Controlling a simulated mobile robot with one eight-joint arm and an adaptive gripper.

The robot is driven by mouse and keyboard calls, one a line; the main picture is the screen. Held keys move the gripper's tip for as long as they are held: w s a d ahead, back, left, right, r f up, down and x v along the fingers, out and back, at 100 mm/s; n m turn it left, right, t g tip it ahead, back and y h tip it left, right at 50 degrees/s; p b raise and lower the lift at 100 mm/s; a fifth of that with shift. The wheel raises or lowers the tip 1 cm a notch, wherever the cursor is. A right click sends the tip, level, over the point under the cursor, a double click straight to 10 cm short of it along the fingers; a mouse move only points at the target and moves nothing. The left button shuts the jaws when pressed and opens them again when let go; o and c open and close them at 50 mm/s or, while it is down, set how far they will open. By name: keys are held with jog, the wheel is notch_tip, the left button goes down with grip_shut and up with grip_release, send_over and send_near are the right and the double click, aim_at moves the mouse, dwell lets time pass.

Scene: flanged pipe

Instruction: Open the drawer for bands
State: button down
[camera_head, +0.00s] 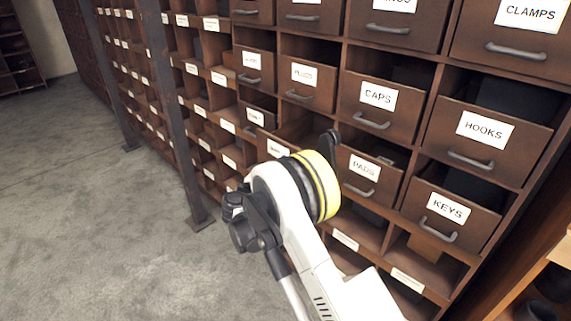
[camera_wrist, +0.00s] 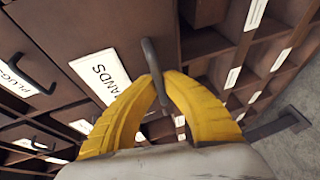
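In the wrist view, the drawer for bands has a dark brown front (camera_wrist: 88,28) and a white label (camera_wrist: 103,76), partly hidden by a finger, ending in "ANDS". Its dark curved handle (camera_wrist: 152,54) runs between my gripper's yellow fingertips (camera_wrist: 161,78). The fingertips are close together on both sides of the bar and look shut on it. I cannot tell whether the drawer is pulled out at all. In the head view, my white arm with its yellow and black joint covers the gripper and most of this drawer.
Drawers labelled PADS (camera_head: 368,176), CAPS (camera_head: 375,103), HOOKS (camera_head: 483,137), KEYS (camera_head: 449,217) and CLAMPS (camera_head: 517,31) surround my arm in the brown cabinet. A dark post (camera_head: 174,118) stands to the left. The grey floor (camera_head: 90,230) at left is clear.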

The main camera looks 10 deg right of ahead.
jog(key=s+a, duration=0.4)
jog(key=a, duration=0.2)
jog(key=shift+s+a, duration=0.25)
jog(key=shift+s, duration=0.1)
jog(key=c, duration=1.5)
grip_release()
jog(key=v, duration=1.2)
jog(key=shift+r, duration=0.1)
